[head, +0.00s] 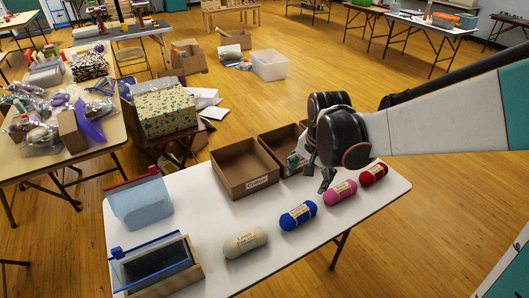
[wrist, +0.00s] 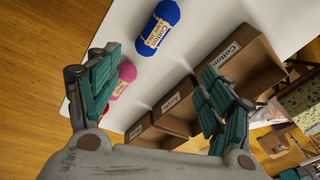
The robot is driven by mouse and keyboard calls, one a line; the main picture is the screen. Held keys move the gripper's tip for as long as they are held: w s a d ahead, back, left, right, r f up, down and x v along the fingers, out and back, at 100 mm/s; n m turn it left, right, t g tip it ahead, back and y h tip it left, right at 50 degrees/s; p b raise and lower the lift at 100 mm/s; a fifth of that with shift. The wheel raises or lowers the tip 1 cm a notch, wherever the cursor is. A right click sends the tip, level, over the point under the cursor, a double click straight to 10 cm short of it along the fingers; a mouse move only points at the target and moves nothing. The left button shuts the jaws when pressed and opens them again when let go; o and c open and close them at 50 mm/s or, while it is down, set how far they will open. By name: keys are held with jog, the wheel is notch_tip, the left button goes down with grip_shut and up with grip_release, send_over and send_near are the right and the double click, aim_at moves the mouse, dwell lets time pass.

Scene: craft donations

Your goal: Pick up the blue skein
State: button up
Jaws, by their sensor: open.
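The blue skein (head: 298,215), with a cream paper band, lies on the white table between the cream skein (head: 245,242) and the pink skein (head: 341,193). In the wrist view the blue skein (wrist: 165,18) is near the top, beyond the fingertips. My gripper (head: 316,172) is open and empty above the table, behind the skeins and in front of the boxes. Its two teal fingers are spread wide in the wrist view (wrist: 162,72). The blue skein is apart from the fingers.
A red skein (head: 373,174) lies right of the pink one. Open cardboard boxes stand behind the row, one labelled Cotton (wrist: 228,54); my gripper partly hides the others in the head view.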

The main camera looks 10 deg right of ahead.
aim_at(296, 212)
jog(key=w+f+m, duration=0.1)
jog(key=f, duration=0.6)
jog(key=w+f+m+g+b, duration=0.1)
jog(key=w+f, duration=0.1)
jog(key=f, duration=0.5)
jog(key=w+a+f+m+g+b, duration=0.1)
jog(key=w+f+m, duration=0.1)
jog(key=f, duration=0.5)
jog(key=shift+f, duration=0.2)
jog(key=shift+d+f+b, duration=0.15)
jog(key=shift+f+b, duration=0.55)
jog(key=shift+f, duration=0.65)
jog(key=shift+d+f+b, duration=0.15)
jog(key=shift+f+b, duration=0.55)
jog(key=shift+f, duration=0.6)
jog(key=shift+c, duration=0.5)
jog(key=c, duration=1.1)
